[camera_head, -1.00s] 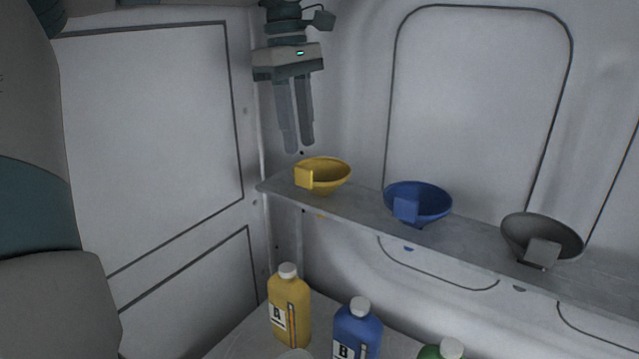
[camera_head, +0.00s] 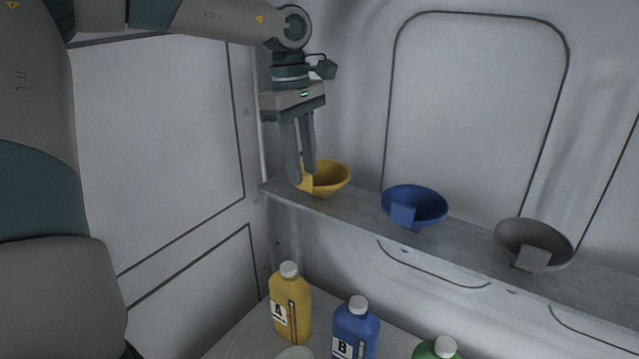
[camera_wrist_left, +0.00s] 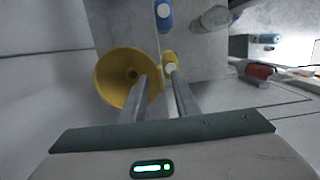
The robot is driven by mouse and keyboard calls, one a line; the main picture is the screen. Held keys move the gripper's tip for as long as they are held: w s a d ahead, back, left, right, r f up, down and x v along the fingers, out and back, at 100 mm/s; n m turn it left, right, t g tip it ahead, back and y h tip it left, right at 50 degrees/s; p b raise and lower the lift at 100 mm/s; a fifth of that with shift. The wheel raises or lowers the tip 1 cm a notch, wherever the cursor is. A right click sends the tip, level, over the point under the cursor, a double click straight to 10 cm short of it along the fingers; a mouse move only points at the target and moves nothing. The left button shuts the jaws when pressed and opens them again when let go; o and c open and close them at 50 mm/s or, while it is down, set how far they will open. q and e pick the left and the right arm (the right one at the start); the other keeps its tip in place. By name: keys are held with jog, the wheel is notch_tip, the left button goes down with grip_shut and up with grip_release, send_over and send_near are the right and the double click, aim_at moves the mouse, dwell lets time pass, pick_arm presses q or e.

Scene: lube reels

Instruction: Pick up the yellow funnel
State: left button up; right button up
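The yellow funnel (camera_head: 332,177) sits on the left end of the shelf, with its flat tab on the near left side. In the left wrist view the funnel (camera_wrist_left: 112,77) is left of the fingers, seen from above into its bowl. My left gripper (camera_head: 302,177) points down at the funnel's left side, by the tab. Its fingers are apart, and in the wrist view one finger (camera_wrist_left: 158,76) overlaps the funnel's right rim. Part of the tab is hidden behind the fingers, and contact cannot be told. My right gripper is not in view.
A blue funnel (camera_head: 414,206) and a grey funnel (camera_head: 534,244) stand farther right on the narrow shelf (camera_head: 462,246). Below are a yellow bottle (camera_head: 291,312), a blue bottle (camera_head: 356,328) and a green bottle (camera_head: 436,349). Walls close in behind and left.

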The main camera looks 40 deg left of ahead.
pick_arm(q)
jog(key=shift+f, duration=0.2)
dwell(0.3)
grip_shut()
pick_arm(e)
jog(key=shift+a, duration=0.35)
pick_arm(q)
jog(key=shift+r, duration=0.1)
